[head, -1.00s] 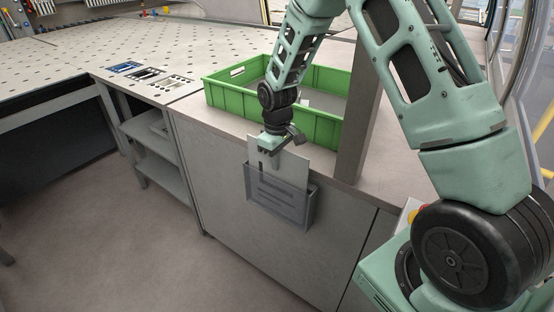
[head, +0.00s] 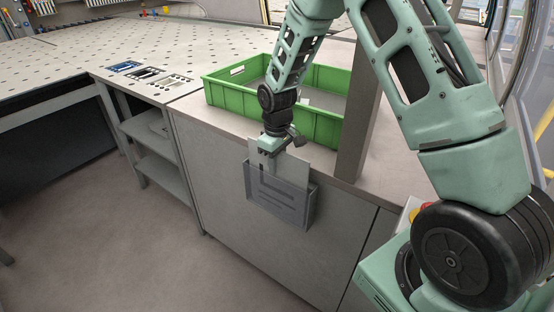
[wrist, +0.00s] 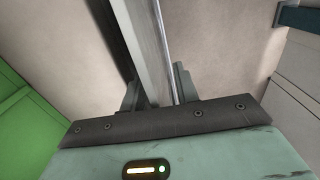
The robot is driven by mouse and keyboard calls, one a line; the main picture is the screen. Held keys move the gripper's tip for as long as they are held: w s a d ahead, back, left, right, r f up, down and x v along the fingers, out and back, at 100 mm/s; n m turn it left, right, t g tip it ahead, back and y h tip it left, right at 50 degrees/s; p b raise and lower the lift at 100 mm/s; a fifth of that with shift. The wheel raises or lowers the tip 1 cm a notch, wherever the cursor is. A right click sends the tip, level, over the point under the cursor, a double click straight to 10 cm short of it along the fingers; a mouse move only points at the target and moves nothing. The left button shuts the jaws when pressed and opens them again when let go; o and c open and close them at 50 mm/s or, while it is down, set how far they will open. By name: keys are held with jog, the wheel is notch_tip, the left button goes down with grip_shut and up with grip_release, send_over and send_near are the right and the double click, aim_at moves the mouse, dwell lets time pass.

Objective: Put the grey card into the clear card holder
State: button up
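The grey card (head: 293,164) stands upright at the clear card holder (head: 290,206), which is fixed to the front of the grey cabinet. The card's upper part shows above the holder's rim. Its lower part is behind the clear front wall, seemingly inside the holder, though the depth is hard to tell. My gripper (head: 267,164) points down at the card's top left part and appears shut on it. In the wrist view, the card (wrist: 143,45) runs between the two fingers of my gripper (wrist: 158,92).
A green crate (head: 222,98) sits on the worktop behind my gripper. A grey upright post (head: 358,135) stands to the right of the holder. Shelves (head: 150,140) stand at the left, with open floor (head: 120,250) in front.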

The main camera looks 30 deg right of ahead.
notch_tip(320, 180, up, 17)
jog(key=b, duration=0.2)
jog(key=shift+r, duration=0.2)
dwell(0.8)
